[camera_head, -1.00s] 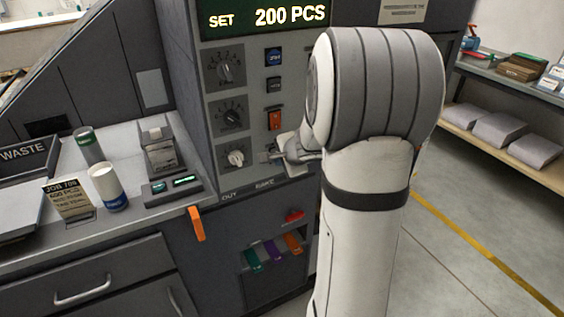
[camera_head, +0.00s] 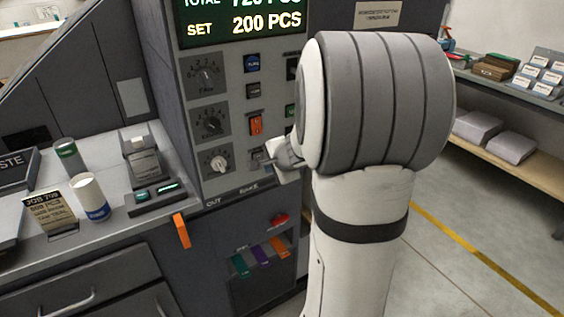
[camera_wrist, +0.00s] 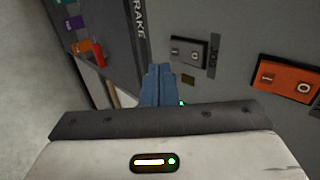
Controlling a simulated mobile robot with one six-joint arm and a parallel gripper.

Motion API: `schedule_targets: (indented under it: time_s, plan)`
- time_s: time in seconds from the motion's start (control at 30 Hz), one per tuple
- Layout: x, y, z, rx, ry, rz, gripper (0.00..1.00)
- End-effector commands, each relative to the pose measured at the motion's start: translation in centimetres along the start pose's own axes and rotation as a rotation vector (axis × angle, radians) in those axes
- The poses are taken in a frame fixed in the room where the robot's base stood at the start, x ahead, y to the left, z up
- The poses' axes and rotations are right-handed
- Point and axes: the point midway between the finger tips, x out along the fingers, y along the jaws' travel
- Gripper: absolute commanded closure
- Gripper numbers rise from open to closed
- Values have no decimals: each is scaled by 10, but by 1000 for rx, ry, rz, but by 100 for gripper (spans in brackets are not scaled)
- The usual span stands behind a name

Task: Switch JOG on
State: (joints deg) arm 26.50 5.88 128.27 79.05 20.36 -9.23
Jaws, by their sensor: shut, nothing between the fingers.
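The JOG switch (camera_wrist: 188,52) is a small dark rocker on a plate, with the label JOG (camera_wrist: 213,58) beside it in the wrist view. Which side of it is pressed in I cannot tell. In the head view it sits below the orange rocker (camera_head: 256,125), partly hidden by my gripper (camera_head: 267,163). In the wrist view the blue fingers of my gripper (camera_wrist: 158,72) are together and empty. They point at the panel beside the JOG switch, on the BRAKE label side. I see no clear contact.
The orange rocker (camera_wrist: 290,78) is near the JOG switch. Dials (camera_head: 218,162) lie left of it on the panel.

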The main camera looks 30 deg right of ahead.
Motion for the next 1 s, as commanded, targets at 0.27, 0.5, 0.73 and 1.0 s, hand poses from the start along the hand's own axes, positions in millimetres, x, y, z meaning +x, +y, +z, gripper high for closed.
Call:
schedule_targets:
  time_s: [0.27,0.5,0.73,1.0]
  plan:
    - [-68,-6,-1,0,4,-4,100]
    - [-94,-5,-1,2,2,-1,100]
    - [-97,-5,-1,1,1,0,100]
    - [-97,-4,0,3,-2,10,100]
